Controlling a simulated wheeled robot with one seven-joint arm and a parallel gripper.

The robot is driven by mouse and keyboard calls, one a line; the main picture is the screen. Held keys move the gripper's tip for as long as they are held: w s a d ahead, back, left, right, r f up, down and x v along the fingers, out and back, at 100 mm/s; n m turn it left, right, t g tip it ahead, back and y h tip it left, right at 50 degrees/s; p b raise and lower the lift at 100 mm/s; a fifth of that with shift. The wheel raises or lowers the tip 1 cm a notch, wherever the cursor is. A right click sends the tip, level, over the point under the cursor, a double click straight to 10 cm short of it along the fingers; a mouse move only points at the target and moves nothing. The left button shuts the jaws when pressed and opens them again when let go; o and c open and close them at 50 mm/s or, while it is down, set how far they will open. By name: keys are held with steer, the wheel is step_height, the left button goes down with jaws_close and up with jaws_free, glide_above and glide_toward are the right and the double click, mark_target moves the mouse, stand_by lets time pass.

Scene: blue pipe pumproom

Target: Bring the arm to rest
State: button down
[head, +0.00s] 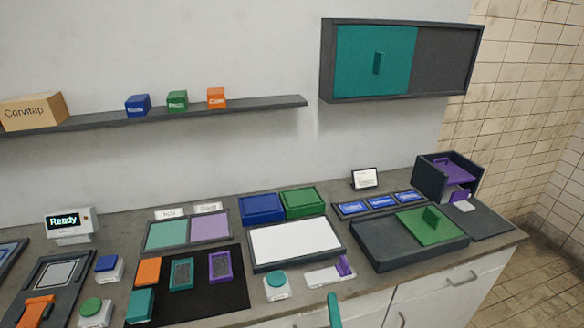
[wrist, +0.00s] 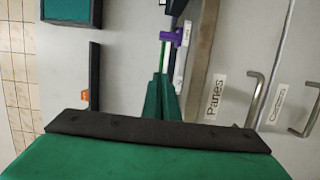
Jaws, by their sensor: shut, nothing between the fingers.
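My gripper (wrist: 162,80) shows in the wrist view as two green fingers pressed together, pointing away from the camera. Nothing is held between them. A narrow teal piece (head: 335,310) stands at the bottom edge of the head view, in front of the counter; it looks like the tip of my gripper. The rest of my arm is out of the head view. The fingers look clear of the counter and the drawer fronts, but their exact distance cannot be told.
The counter (head: 215,285) carries trays, coloured blocks and small devices. A shelf (head: 200,112) holds several boxes. A wall cabinet (head: 400,60) hangs at upper right. Drawer fronts carry handles (head: 462,279); the wrist view shows a "Panes" label (wrist: 215,97) beside a handle (wrist: 255,100).

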steer(key=s+a+f+m+g+h, duration=0.1)
steer(key=s+a+f+m, duration=0.35)
steer(key=s, duration=0.45)
steer(key=s+a+f+m+g, duration=0.1)
steer(key=s+a+f+m, duration=0.35)
steer(key=s, duration=0.55)
steer(key=s+a+r+m+y, duration=0.1)
steer(key=s+m, duration=0.3)
steer(key=s, duration=0.4)
steer(key=s+a+r+m+y, duration=0.1)
steer(key=s+a+r+m, duration=0.2)
steer(key=s, duration=0.6)
steer(key=shift+a+r+m+g, duration=0.15)
steer(key=shift+a+m+g, duration=0.15)
steer(key=shift+a+m, duration=0.45)
steer(key=shift+s+a, duration=0.15)
